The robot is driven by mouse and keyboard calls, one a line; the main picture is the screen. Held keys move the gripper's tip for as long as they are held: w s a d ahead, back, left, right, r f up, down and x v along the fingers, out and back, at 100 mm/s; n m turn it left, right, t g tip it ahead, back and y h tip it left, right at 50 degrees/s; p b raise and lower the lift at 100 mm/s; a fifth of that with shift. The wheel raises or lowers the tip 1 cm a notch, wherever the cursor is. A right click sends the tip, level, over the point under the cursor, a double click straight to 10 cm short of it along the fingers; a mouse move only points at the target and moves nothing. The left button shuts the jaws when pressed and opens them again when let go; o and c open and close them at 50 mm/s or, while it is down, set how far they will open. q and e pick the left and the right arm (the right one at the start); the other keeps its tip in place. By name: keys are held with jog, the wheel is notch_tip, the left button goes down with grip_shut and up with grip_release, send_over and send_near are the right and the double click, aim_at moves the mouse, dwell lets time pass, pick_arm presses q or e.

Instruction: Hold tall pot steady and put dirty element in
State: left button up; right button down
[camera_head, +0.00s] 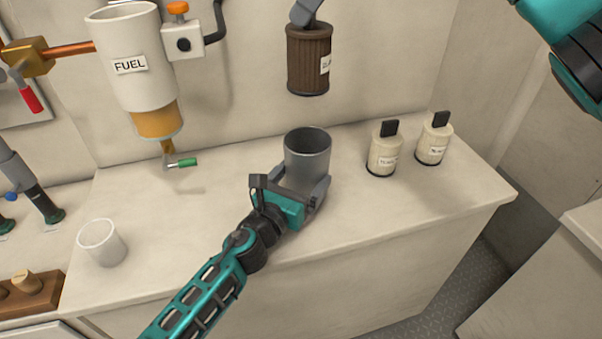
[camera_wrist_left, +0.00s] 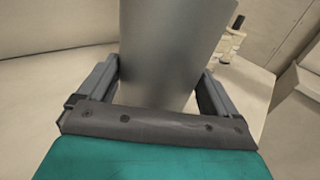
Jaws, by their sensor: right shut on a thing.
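The tall pot (camera_head: 308,160) is a grey metal cylinder standing upright and open on the counter. My left gripper (camera_head: 296,190) is low at the pot, with one finger on each side of it; in the left wrist view the pot (camera_wrist_left: 168,50) stands between the spread fingers (camera_wrist_left: 160,88). The dirty element (camera_head: 307,62) is a dark brown pleated cylinder with a partly turned white label. My right gripper (camera_head: 306,12), cut off by the top edge, is shut on its top and holds it upright, above and behind the pot in the picture.
A white cup (camera_head: 101,242) stands at the left. A FUEL filter housing (camera_head: 138,60) with a green-handled drain (camera_head: 182,163) hangs on the wall. The counter (camera_head: 390,205) is clear at the front right.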

aim_at(309, 95)
pick_arm(q)
jog(key=c, duration=0.4)
jog(key=shift+c, duration=0.3)
pick_arm(e)
jog(key=shift+f, duration=7.45)
jog(key=c, duration=0.5)
grip_release()
jog(key=shift+f, duration=0.1)
jog(key=v, duration=1.2)
